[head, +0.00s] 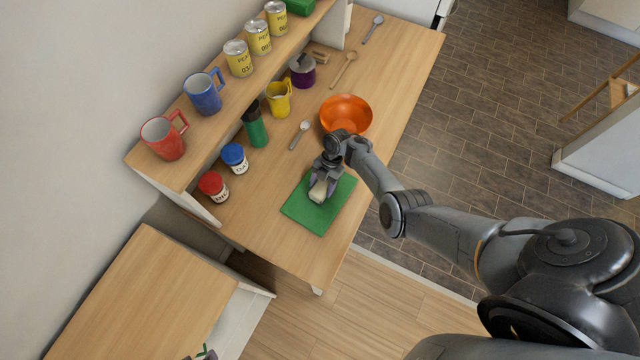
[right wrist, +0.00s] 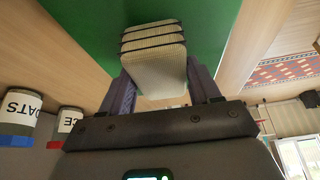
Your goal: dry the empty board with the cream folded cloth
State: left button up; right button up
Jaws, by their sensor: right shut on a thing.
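The green board (head: 301,212) lies flat on the wooden counter, with nothing else on it but the cloth in my gripper. My right gripper (head: 322,184) is over the board and shut on the cream folded cloth (head: 318,192). In the right wrist view the cloth (right wrist: 153,62) shows as a stack of folded layers between the fingers, against the green board (right wrist: 80,25). I cannot tell for sure whether the cloth touches the board. My left gripper does not show.
An orange bowl (head: 346,114) stands just behind my right gripper. Mugs and cans line the raised shelf. The counter's front edge is near the board.

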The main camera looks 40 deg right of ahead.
jog(key=shift+s+a+r, duration=0.1)
jog(key=shift+a+r, duration=0.05)
jog(key=shift+a, duration=0.2)
jog(key=shift+r, duration=0.1)
jog(key=shift+r+p, duration=0.3)
jog(key=shift+r, duration=2.55)
